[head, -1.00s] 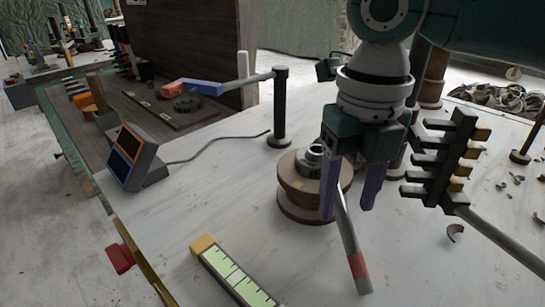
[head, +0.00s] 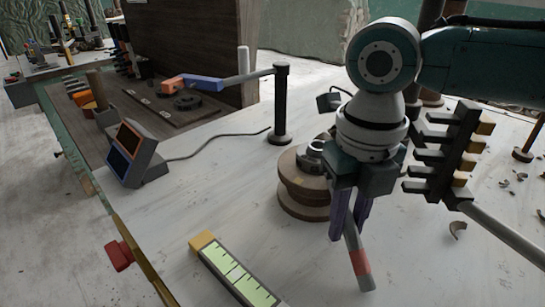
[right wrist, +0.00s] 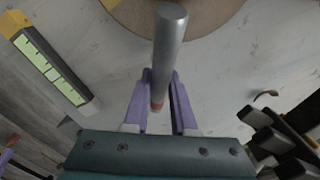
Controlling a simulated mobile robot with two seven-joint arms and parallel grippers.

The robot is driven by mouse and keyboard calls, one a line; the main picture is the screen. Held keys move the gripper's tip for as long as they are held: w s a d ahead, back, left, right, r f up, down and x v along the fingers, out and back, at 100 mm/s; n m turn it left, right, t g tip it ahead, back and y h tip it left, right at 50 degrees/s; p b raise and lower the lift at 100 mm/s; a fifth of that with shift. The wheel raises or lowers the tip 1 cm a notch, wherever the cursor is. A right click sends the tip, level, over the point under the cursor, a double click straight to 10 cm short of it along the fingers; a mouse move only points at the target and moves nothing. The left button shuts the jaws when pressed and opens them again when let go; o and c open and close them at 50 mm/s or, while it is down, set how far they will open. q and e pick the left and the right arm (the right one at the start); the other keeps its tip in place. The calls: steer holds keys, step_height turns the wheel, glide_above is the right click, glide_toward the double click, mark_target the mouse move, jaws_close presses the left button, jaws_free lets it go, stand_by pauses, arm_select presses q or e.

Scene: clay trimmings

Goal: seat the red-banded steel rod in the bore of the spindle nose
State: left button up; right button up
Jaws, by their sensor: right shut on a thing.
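The steel rod (head: 352,239) has a red band near its lower end and leans in the head view. My right gripper (head: 350,226) is shut on it above the band. In the right wrist view the rod's bare grey end (right wrist: 170,40) points toward the camera between the purple fingers (right wrist: 160,100), with a little red showing low down. I cannot tell whether the rod's lower end touches the table. The spindle nose looks to be the grey ringed piece (head: 314,152) on stacked brown discs (head: 300,205), left of my gripper and partly hidden by it. My left gripper is not in view.
A black post with an arm (head: 281,105) stands behind the discs. A dark pronged rack (head: 445,155) stands close right of my gripper. A green-marked bar (head: 235,272) lies front left, and a two-screen box (head: 137,155) stands left. Curled trimmings lie at right.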

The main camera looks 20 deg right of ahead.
mark_target(349, 216)
jaws_close()
stand_by(0.4)
steer(key=shift+r, duration=0.15)
stand_by(0.5)
step_height(349, 216, up, 10)
steer(key=shift+f+p, duration=0.1)
steer(key=shift+p, duration=0.95)
